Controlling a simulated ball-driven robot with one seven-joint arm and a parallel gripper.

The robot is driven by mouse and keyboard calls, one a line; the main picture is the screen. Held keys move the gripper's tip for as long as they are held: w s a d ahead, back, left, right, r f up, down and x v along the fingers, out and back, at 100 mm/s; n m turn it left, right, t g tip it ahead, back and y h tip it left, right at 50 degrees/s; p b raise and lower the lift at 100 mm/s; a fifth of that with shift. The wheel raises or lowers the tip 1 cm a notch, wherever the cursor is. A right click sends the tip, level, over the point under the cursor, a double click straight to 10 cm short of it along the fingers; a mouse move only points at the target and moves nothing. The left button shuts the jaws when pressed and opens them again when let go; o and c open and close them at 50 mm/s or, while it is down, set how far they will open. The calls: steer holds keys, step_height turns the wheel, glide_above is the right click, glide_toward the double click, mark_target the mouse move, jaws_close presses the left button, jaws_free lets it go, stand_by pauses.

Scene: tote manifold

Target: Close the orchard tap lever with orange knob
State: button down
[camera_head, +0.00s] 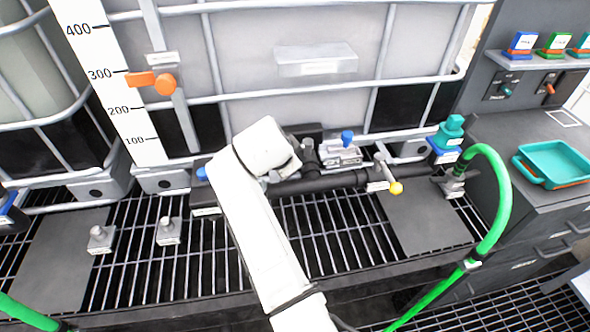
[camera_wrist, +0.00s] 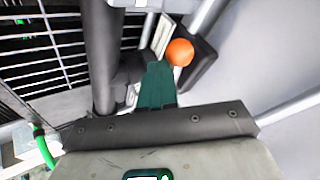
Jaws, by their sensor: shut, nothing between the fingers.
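In the wrist view the orange knob (camera_wrist: 180,52) is a round ball just right of my gripper's tips. My gripper (camera_wrist: 158,68) shows as teal fingers, shut together and empty. The fingertips are close to the knob; I cannot tell if they touch it. A light lever piece shows beside the fingertips, mostly hidden, with a dark plate behind the knob. In the head view my white arm covers this spot, so the tap lever and my gripper are hidden there.
The dark manifold pipe (camera_head: 320,183) carries a blue-knobbed lever (camera_head: 347,137) and a yellow-knobbed lever (camera_head: 396,187) to the right of my arm. An orange marker (camera_head: 165,84) sits by the white scale. A green hose (camera_head: 497,200) arches at right, near a teal tray (camera_head: 556,160).

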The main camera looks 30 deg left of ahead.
steer(key=a+b, duration=0.2)
steer(key=b, duration=0.1)
steer(key=shift+w+a+m+h+b, duration=0.25)
steer(key=shift+w+m+h+b, duration=0.05)
steer(key=shift+w+m, duration=0.1)
steer(key=shift+r, duration=0.15)
stand_by(0.3)
